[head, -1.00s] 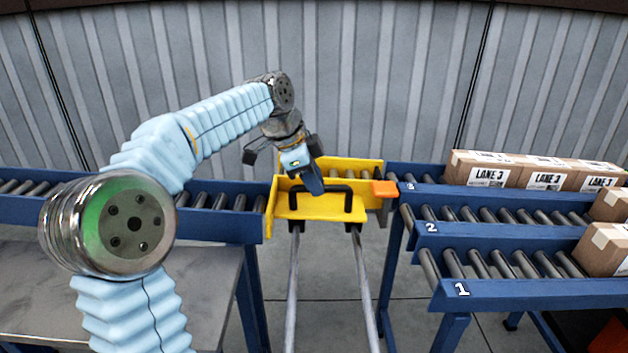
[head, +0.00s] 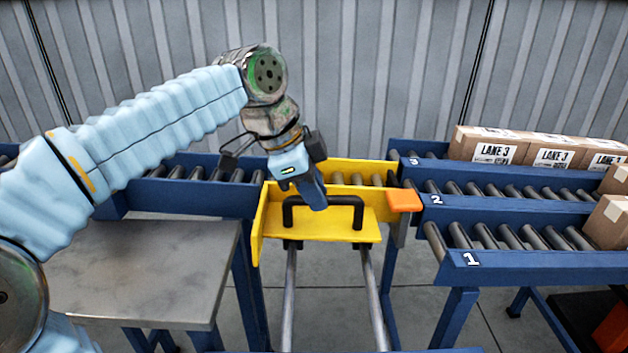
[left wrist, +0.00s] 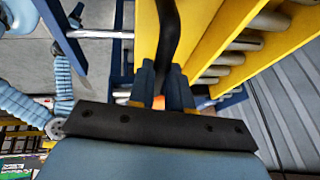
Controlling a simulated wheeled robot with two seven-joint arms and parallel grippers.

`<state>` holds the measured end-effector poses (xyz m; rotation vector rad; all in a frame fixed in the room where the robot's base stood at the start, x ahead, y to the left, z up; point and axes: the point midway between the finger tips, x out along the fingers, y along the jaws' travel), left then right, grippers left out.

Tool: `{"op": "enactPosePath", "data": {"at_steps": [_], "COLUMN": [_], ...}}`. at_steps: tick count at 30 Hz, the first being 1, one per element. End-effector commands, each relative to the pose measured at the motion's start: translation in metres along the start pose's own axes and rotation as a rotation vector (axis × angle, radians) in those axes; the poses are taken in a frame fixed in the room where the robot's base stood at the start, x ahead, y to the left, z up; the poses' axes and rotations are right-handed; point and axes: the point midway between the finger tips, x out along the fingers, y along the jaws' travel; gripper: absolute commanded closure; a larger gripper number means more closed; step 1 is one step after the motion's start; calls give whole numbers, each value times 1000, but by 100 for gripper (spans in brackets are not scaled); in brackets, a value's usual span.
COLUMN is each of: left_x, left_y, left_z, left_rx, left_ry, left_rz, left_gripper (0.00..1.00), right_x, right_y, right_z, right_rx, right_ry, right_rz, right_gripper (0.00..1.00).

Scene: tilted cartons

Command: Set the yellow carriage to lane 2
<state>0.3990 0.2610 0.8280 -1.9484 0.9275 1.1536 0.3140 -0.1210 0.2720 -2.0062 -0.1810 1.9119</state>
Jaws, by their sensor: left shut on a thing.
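The yellow carriage (head: 328,230) stands on two rails between the left conveyor and the lanes. Its orange pointer (head: 404,200) is about level with the lane 2 sign (head: 437,199), below the lane 3 sign (head: 414,161) and above the lane 1 sign (head: 472,259). My left gripper (head: 315,200) is shut on the carriage's black handle (head: 351,200). In the left wrist view the handle (left wrist: 168,35) runs between the fingers (left wrist: 162,88), beside the yellow carriage wall (left wrist: 205,25). My right gripper is out of view.
Cartons marked LANE 3 (head: 494,147) stand on the back lane. More cartons (head: 607,222) stand at the right on nearer lanes. The rails (head: 290,300) are clear in front of the carriage. A grey table (head: 150,265) is at the left.

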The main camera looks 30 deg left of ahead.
Motion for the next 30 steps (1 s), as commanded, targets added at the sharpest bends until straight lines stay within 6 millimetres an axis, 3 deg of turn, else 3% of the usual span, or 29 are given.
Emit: {"op": "enactPosePath", "data": {"at_steps": [3,12,13,17,26,30], "left_x": [-2,-3,-3,-3,-4,-17], "left_y": [11,12,12,11,11,10], "left_z": [-1,-2,-2,-1,-1,-2], "left_rx": [2,1,1,1,0,0], "left_ry": [2,2,2,1,1,2], "left_rz": [-2,-2,-2,-2,-2,-4], "left_gripper": [100,100,78,58,56,56], "right_x": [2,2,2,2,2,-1], "right_y": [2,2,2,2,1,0], "right_z": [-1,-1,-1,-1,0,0], "right_rx": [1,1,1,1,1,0], "right_ry": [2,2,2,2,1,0], "right_rz": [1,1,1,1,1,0], "right_gripper": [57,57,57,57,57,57]}}
